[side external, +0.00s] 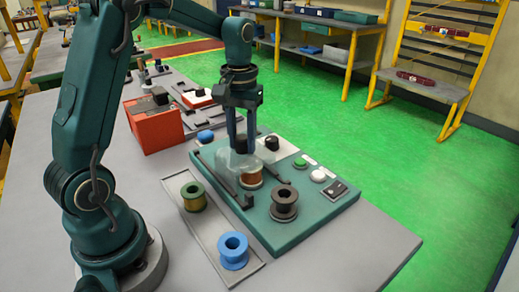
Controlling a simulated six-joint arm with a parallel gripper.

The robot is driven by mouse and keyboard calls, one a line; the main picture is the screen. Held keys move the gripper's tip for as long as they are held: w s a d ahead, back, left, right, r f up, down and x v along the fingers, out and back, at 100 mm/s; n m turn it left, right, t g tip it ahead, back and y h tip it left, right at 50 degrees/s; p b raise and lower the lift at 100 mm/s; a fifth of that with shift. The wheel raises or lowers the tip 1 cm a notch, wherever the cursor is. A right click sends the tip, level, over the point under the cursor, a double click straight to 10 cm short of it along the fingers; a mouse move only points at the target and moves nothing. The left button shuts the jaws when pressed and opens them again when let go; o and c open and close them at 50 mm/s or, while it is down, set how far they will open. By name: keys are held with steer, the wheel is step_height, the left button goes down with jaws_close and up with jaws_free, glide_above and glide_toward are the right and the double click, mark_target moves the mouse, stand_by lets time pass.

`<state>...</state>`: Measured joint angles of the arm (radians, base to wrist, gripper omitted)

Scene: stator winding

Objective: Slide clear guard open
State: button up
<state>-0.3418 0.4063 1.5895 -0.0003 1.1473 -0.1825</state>
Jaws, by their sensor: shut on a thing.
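The clear guard (233,161) is a see-through cover on the teal winding station (296,213). It sits between two dark rails at the station's left part. My gripper (241,150) points straight down with its fingers at the top of the guard and is shut on it. A copper-coloured spool (251,179) stands at the guard's front right edge, partly behind the clear plastic. The exact grip point on the guard is too small to make out.
A red box (154,127) stands behind left. The table's front right is clear.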

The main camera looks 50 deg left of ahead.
steer(key=a, duration=0.8)
steer(key=shift+a, duration=0.25)
steer(key=o, duration=0.9)
steer(key=shift+o, duration=0.2)
steer(key=shift+r, duration=0.1)
step_height(320, 180, up, 6)
steer(key=shift+f, duration=0.1)
stand_by(0.6)
